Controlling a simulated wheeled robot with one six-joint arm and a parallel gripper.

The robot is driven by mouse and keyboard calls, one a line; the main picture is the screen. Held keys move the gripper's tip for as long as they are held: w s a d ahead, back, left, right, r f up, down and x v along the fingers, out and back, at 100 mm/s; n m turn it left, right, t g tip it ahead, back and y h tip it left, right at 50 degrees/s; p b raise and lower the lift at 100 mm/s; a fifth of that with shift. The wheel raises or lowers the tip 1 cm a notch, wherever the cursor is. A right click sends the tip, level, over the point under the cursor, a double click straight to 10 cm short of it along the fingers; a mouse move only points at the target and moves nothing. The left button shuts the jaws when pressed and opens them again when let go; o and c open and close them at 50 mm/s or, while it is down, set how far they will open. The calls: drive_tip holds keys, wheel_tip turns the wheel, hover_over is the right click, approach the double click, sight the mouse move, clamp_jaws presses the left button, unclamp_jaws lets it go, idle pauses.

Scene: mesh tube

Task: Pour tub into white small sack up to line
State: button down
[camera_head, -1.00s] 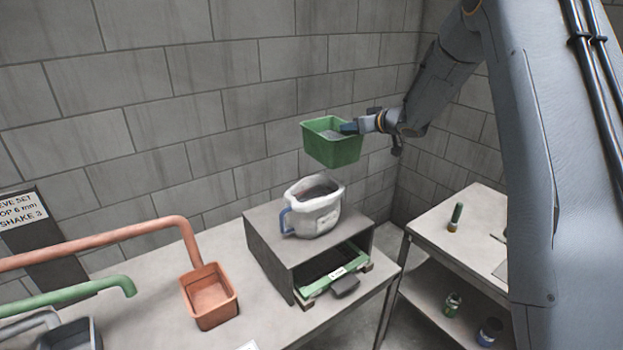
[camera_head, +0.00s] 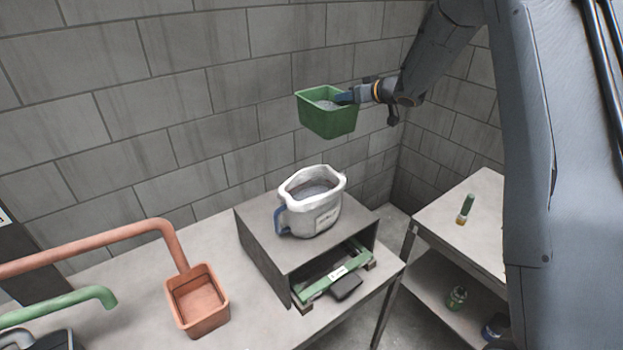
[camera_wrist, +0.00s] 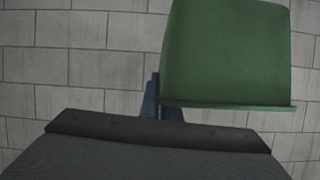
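The green tub (camera_head: 328,117) hangs in the air above and behind the white small sack, slightly tilted, with grey material inside. My gripper (camera_head: 347,97) is shut on the tub's right wall. In the wrist view the tub's green side (camera_wrist: 226,52) fills the upper right, and my blue fingers (camera_wrist: 160,105) meet its edge.
An orange bin (camera_head: 200,312) sits under an orange pipe (camera_head: 90,248); a green pipe (camera_head: 60,305) is at the lower left. A side table (camera_head: 468,215) stands right, across a gap.

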sight(327, 112)
drive_tip(key=shift+s+a+f, duration=0.15)
drive_tip(key=shift+f, duration=0.8)
drive_tip(key=f, duration=0.5)
drive_tip(key=shift+d, duration=0.2)
drive_tip(key=shift+r, duration=0.1)
drive_tip(key=shift+s+a+r+n+t, duration=0.35)
drive_tip(key=shift+s+r, duration=0.25)
drive_tip(key=shift+r, duration=0.25)
drive_tip(key=shift+s+a+r+n+t, duration=0.25)
drive_tip(key=shift+s+r+n+t, duration=0.25)
drive_tip(key=shift+r, duration=0.35)
drive_tip(key=shift+s+a+r+n+t, duration=0.35)
drive_tip(key=shift+s+r, duration=0.3)
drive_tip(key=shift+r, duration=0.2)
drive_tip(key=s+a+r+n+t+b, duration=0.2)
drive_tip(key=s+r+n, duration=0.1)
drive_tip(key=s, duration=0.2)
drive_tip(key=shift+a+r+y, duration=0.2)
drive_tip(key=shift+r+y, duration=0.1)
drive_tip(key=shift+r, duration=0.05)
drive_tip(key=shift+s+a+f+n+t+b, duration=0.35)
drive_tip(key=shift+s+n+t+b, duration=0.25)
drive_tip(key=shift+b, duration=0.4)
